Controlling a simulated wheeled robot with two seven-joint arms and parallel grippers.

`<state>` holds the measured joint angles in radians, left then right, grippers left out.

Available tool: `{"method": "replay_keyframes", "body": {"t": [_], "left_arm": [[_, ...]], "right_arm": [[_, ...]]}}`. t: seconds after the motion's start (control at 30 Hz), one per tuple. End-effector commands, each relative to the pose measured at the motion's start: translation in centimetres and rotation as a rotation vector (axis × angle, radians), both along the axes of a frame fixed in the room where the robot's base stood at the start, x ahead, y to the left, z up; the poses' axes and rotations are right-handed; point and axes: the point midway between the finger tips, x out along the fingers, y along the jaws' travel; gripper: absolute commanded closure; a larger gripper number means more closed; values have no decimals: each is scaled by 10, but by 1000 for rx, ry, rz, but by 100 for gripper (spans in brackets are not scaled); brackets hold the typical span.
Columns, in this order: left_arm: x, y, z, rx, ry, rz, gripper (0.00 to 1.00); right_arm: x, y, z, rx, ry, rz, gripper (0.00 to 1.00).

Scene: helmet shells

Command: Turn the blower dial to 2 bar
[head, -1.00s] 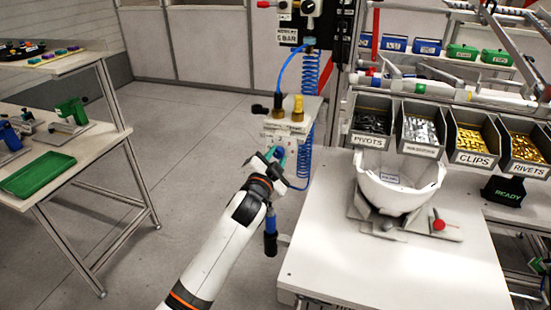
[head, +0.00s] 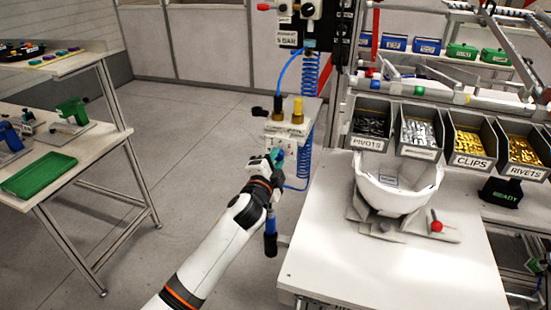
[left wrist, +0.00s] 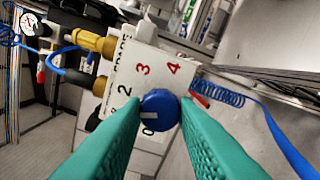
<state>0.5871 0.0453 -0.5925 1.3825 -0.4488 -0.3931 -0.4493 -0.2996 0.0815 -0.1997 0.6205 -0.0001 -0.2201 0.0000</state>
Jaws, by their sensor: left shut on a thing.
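The blower dial is a round blue knob (left wrist: 160,110) on a white box (left wrist: 150,62) with a printed scale; red 3 and 4 and black 2 and 0 are readable in the left wrist view. My left gripper (left wrist: 160,106) has its two green fingers shut on the dial, one on each side. A pale mark shows on the knob's lower part, but I cannot tell exactly which number it points to. In the head view, my left gripper (head: 277,157) is at the front of the box (head: 293,128) and hides the dial. My right gripper is not in view.
Brass fittings (head: 297,108) and a blue hose stand on top of the box. A white workbench (head: 390,270) with a white helmet shell (head: 398,186) is at right, below several parts bins. A side table with a green tray (head: 38,174) is at left.

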Motion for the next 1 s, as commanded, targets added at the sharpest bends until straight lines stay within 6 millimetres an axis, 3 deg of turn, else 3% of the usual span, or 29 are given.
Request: {"method": "replay_keyframes", "body": {"t": [0.5,1.0], "left_arm": [[0,0,0,294,-93,1,96],[0,0,-1,336,-107,1,96]], "right_arm": [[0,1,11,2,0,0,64],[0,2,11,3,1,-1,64]]}}
